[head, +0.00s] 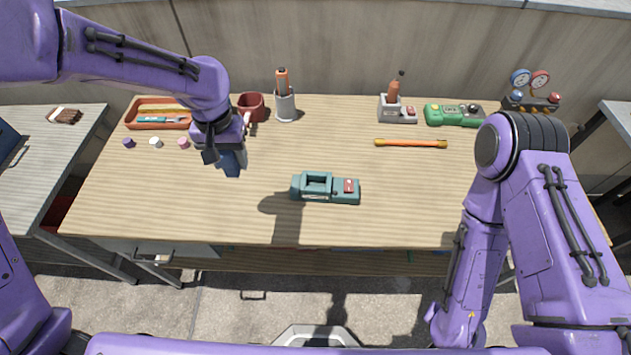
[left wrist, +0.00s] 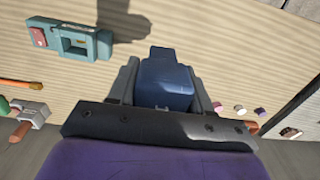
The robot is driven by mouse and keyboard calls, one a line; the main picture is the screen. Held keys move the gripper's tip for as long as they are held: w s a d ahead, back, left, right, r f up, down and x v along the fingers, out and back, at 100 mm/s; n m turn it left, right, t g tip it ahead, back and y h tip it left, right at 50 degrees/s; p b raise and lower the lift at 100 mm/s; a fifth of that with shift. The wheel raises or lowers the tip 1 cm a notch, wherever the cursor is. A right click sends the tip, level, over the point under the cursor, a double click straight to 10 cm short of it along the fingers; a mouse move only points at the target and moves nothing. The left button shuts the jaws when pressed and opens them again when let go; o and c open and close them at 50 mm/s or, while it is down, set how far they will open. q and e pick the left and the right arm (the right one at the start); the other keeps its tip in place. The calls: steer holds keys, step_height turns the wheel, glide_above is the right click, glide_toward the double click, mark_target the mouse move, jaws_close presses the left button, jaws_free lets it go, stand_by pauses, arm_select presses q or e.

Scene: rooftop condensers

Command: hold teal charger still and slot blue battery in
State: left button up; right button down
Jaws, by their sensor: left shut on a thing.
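The teal charger (head: 340,195) lies on the wooden workbench near its middle, with an empty rectangular slot in its left part and a red patch on its right part. It also shows at the upper left of the left wrist view (left wrist: 68,40). My left gripper (head: 225,152) is shut on the blue battery (left wrist: 166,82), which hangs between its fingers above the bench, left of the charger and apart from it. The battery's lower end (head: 233,163) shows below the gripper in the head view. My right arm is folded at the right; its gripper does not show.
The workbench (head: 400,215) is bare around the charger. An orange rod (head: 410,143) lies behind it at right. Along the back stand an orange tray (head: 157,124), a red mug (head: 251,106), a grey cup (head: 285,106) and a green device (head: 453,115). Small caps (head: 155,142) lie at left.

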arm_select(q)
steer(key=shift+a+f, duration=0.15)
steer(key=shift+a, duration=0.05)
steer(key=shift+s+d+f, duration=0.1)
steer(key=shift+d+f, duration=0.15)
steer(key=shift+f, duration=0.25)
steer(key=shift+s+d+f, duration=0.1)
steer(key=shift+d+f, duration=0.1)
steer(key=shift+f, duration=0.3)
steer(key=w+d+r+m, duration=0.2)
steer(key=w+d+m, duration=0.1)
steer(key=d+m, duration=0.6)
steer(key=w+d+r+m, duration=0.2)
steer(key=w+d+m, duration=0.2)
steer(key=d+m, duration=0.5)
step_height(320, 180, down, 11)
steer(key=shift+s+a+m, duration=0.15)
steer(key=shift+a+m, duration=0.1)
steer(key=shift+m, duration=0.05)
arm_select(e)
steer(key=shift+w+a, duration=0.1)
steer(key=shift+w, duration=0.1)
arm_select(q)
steer(key=shift+f, duration=0.1)
